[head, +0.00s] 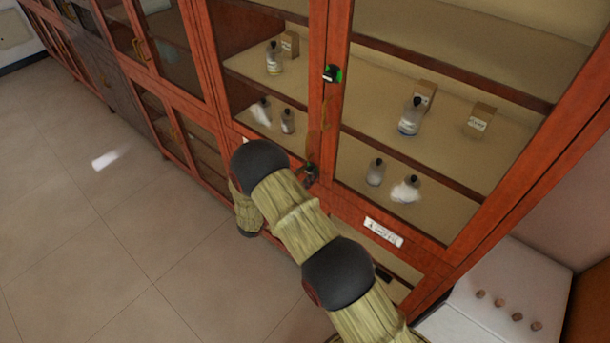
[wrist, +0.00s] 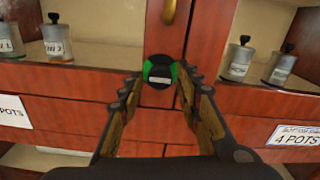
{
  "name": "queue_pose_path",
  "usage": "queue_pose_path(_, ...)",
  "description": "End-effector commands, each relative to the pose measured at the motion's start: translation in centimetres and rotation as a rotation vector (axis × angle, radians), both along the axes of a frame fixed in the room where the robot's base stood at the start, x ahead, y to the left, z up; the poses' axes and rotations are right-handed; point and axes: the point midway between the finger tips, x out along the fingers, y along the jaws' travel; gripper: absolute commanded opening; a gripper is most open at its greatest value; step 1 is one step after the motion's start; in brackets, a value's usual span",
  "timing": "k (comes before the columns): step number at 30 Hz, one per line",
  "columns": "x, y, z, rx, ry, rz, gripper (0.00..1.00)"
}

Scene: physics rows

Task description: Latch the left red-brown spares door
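The red-brown glass doors stand side by side, the left door (head: 222,75) and the right door (head: 456,235), and look flush along their meeting edge. Which one is the spares door I cannot read. A round black latch knob with green sides and a pale bar (wrist: 160,71) sits low at the meeting edge in the wrist view. My gripper (wrist: 160,80) is open, its fingers either side of this knob; contact is unclear. In the head view my gripper (head: 312,172) is small and dark at the doors' lower edge, mostly hidden by my arm.
Another black and green knob (head: 331,73) sits higher on the meeting edge. A brass handle (wrist: 170,11) is just above the lower knob. Bottles and small boxes stand behind the glass. A white unit (head: 510,295) stands at right; the tiled floor (head: 80,230) at left is open.

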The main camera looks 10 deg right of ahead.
Motion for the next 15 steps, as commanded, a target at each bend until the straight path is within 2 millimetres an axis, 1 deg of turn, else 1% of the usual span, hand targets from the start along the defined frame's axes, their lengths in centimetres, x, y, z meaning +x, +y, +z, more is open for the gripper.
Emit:
queue_pose_path(2,-0.01,0.01,0.00,0.000,0.000,0.000,0.28)
queue_pose_path(15,-0.01,0.02,0.00,0.000,0.000,0.000,0.03)
